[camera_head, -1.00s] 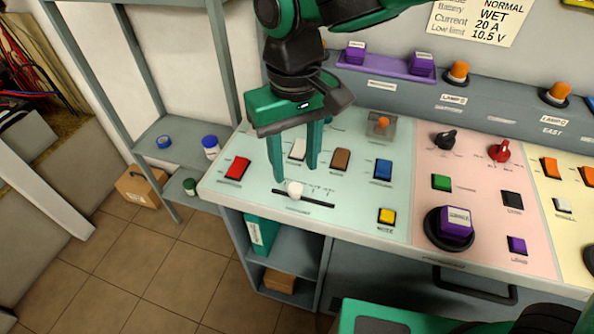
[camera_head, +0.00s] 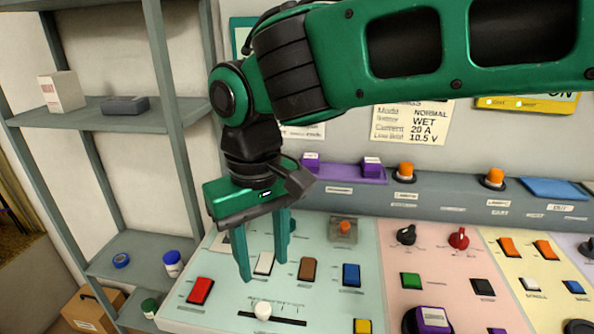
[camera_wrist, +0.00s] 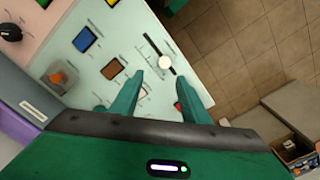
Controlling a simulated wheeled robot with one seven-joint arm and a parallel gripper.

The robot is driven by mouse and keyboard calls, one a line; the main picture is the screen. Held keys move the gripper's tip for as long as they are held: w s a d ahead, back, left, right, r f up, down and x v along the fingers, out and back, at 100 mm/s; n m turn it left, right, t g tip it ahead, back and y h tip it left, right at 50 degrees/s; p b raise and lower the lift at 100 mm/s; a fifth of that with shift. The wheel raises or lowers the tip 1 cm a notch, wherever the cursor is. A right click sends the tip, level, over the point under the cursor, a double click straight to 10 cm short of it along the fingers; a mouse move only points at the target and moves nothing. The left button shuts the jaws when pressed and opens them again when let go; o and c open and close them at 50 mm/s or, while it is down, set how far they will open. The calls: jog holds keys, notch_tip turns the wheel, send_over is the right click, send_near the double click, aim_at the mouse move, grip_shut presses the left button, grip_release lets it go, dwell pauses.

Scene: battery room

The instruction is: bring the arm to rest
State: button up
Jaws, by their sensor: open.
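My gripper (camera_head: 262,255) is open and empty, with its two green fingers pointing down over the pale green panel (camera_head: 215,318). In the head view its fingers are by the white rocker switch (camera_head: 264,263), above the panel; I cannot tell the exact gap. A slider with a white knob (camera_head: 262,310) lies in front of the fingers, near the panel's front edge. In the wrist view the fingers (camera_wrist: 160,95) stand apart with nothing between them, and the slider knob (camera_wrist: 166,63) shows beyond them.
Red (camera_head: 200,290), brown (camera_head: 308,268) and blue (camera_head: 351,274) switches flank the white one. A covered orange button (camera_head: 344,227) sits behind. A metal shelf rack (camera_head: 180,130) stands close on the left. A ledge with orange lamps (camera_head: 405,172) runs along the back.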

jog(key=w+d+f+m, duration=0.1)
jog(key=w+d+m, duration=0.25)
jog(key=d, duration=0.95)
jog(key=w+d+f+m, duration=0.1)
jog(key=w+d+m, duration=0.25)
jog(key=d, duration=1.05)
jog(key=s+d+f+m, duration=0.2)
jog(key=s+d, duration=0.3)
jog(key=d, duration=0.2)
jog(key=s+d+f+m, duration=0.2)
jog(key=s+d, duration=0.3)
jog(key=d, duration=0.3)
jog(key=s+d+f+m, duration=0.2)
jog(key=s+d+m, duration=0.1)
jog(key=d, duration=0.4)
jog(key=shift+s+d+f, duration=0.1)
jog(key=shift+s+d, duration=0.15)
jog(key=shift+s, duration=0.65)
jog(key=shift+w, duration=0.15)
jog(key=shift+w+f, duration=0.3)
jog(key=shift+w, duration=0.3)
jog(key=shift+s, duration=0.1)
